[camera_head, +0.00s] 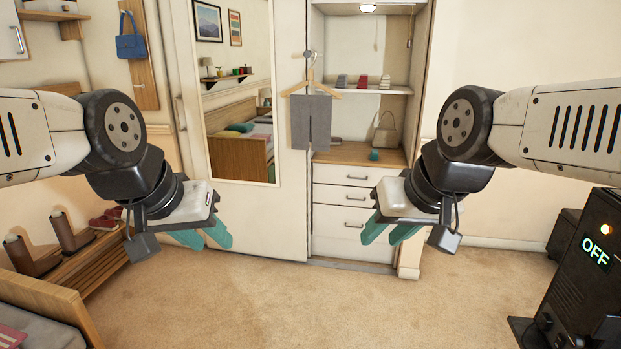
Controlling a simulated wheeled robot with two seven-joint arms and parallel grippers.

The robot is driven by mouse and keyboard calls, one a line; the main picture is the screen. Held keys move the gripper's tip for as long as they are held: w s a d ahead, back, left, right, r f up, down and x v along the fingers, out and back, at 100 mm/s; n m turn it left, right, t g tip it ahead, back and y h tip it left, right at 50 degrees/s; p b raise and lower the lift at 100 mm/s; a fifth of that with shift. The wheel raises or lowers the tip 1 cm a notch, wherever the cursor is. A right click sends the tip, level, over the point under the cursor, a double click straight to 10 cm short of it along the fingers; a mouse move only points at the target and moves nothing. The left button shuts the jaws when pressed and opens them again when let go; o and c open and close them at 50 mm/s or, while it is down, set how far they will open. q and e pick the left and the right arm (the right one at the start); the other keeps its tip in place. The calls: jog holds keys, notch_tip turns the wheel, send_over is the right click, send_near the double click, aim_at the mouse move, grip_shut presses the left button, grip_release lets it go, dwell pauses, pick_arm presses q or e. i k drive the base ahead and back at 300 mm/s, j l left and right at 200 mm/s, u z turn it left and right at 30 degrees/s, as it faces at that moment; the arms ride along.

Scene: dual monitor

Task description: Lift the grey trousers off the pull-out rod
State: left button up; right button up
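The grey trousers (311,122) hang on a wooden hanger (312,86) at the front of the wardrobe, by the edge of the mirrored door. The hanger's hook is up at a small rod end (311,55); the exact contact is too small to tell. My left gripper (208,241) is in front of the mirrored door, lower and to the left of the trousers. My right gripper (383,238) is in front of the drawers, lower and to the right of them. Both grippers have teal fingers that look apart, with nothing between them.
The wardrobe has a shelf (372,89) with small rolled items, a handbag (386,130) and drawers (341,195). A shoe bench (92,262) and bed corner are at left. A black box reading OFF (594,252) stands at right. The carpet (300,310) between is clear.

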aim_at(310, 115)
jog(key=i+z, duration=0.5)
jog(key=i, duration=1.4)
